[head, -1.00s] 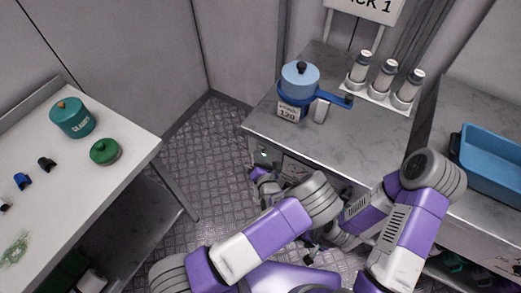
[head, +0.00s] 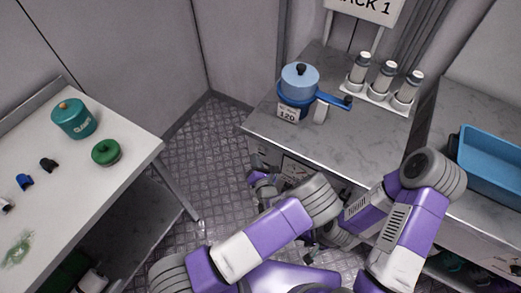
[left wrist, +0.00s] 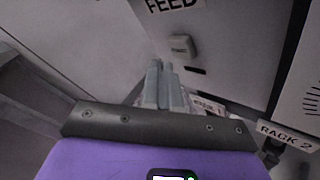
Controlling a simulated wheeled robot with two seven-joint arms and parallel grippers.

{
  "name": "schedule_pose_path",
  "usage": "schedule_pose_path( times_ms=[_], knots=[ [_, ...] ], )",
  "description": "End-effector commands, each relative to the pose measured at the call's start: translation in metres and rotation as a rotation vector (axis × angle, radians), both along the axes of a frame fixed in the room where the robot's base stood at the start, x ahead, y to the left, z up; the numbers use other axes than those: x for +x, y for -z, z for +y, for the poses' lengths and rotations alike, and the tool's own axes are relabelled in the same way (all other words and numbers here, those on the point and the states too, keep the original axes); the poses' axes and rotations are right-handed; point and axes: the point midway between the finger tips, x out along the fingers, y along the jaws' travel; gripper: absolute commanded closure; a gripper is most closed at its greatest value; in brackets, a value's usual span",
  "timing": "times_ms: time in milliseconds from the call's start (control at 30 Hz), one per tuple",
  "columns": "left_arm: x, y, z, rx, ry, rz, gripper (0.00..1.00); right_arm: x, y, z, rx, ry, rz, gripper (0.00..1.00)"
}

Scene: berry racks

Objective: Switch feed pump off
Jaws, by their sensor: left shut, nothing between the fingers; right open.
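Which way the switch is set cannot be told. My left gripper (left wrist: 160,72) is shut and empty, its fingertips pointing towards the panel, a little below and left of the box in the picture; contact cannot be seen. In the head view my left gripper (head: 262,178) is low in front of the marble-topped cabinet (head: 350,150). My right gripper (head: 308,248) is low, partly hidden by my arms.
A blue pot (head: 298,85) with a long handle and several white-capped bottles (head: 387,76) stand on the cabinet. A blue tray (head: 495,160) is at the right. A white table (head: 85,185) stands at the left, with floor between. A RACK 2 label (left wrist: 287,135) shows lower right.

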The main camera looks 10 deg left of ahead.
Motion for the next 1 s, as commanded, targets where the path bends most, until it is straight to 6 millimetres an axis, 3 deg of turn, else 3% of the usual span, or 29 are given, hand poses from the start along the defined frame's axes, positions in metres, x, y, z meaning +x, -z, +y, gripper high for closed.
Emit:
schedule_pose_path(
  times_ms=[233,700,1000],
  knots=[
    [-0.004,0.0,0.002,0.001,0.0,0.001,1.0,0.0,-0.002,0.0,0.0,0.0,0.0,0.57],
    [-0.048,-0.001,0.018,0.002,-0.001,0.003,1.0,0.0,-0.021,0.0,0.0,0.0,0.0,0.57],
    [-0.057,0.0,0.02,-0.001,-0.001,0.0,1.0,0.0,-0.023,0.0,0.0,0.0,0.0,0.57]
  ],
)
